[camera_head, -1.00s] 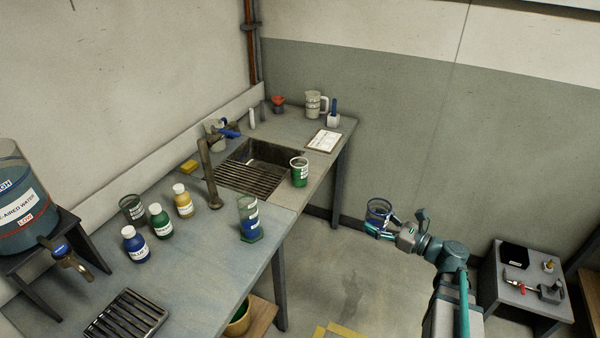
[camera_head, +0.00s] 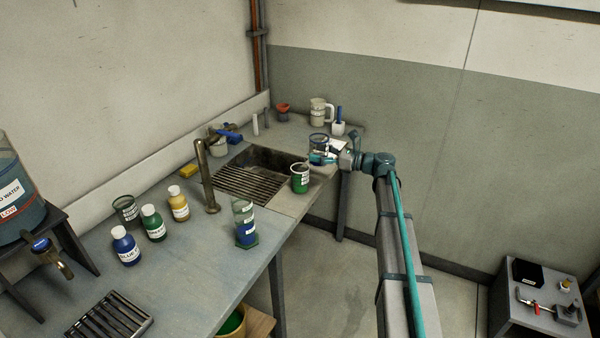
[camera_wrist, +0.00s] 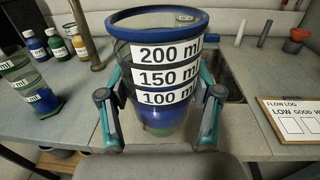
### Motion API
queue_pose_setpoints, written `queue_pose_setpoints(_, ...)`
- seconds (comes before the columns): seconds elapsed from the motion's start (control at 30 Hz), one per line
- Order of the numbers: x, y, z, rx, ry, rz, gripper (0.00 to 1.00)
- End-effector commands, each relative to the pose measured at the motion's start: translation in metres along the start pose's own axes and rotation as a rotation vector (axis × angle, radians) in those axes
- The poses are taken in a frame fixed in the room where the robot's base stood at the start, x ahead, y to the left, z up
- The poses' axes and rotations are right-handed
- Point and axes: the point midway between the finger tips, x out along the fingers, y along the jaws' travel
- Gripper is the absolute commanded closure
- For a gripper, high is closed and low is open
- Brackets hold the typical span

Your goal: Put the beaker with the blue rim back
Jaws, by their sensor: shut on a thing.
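The beaker with the blue rim (camera_head: 319,142) is upright in my gripper (camera_head: 324,157) near the far right end of the bench, close to the sink's right side. In the wrist view the beaker (camera_wrist: 165,75) fills the middle, with labels 200, 150 and 100 ml and a blue lower part. My gripper (camera_wrist: 160,115) is shut on its sides, one finger left and one right. The beaker appears held above the bench. Its underside is hidden, so I cannot tell the gap.
A green-filled beaker (camera_head: 300,180) stands by the sink (camera_head: 262,165), just in front of my gripper. A white jug (camera_head: 318,112), a white holder (camera_head: 338,128) and a flow log board (camera_wrist: 292,120) are close by. A tall cylinder (camera_head: 244,225) and several bottles stand nearer.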

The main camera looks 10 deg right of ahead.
Motion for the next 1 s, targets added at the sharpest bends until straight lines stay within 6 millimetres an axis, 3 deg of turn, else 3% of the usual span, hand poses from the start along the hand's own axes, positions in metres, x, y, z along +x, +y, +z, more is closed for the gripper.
queue_pose_setpoints(0.17,0.009,-0.021,-0.006,0.001,0.0,-0.004,0.79)
queue_pose_setpoints(0.53,0.043,-0.091,-0.039,0.001,-0.001,-0.005,0.79)
queue_pose_setpoints(0.73,0.055,-0.112,-0.073,0.002,0.0,-0.005,0.79)
queue_pose_setpoints(1.0,0.061,-0.122,-0.091,0.0,-0.001,-0.005,0.79)
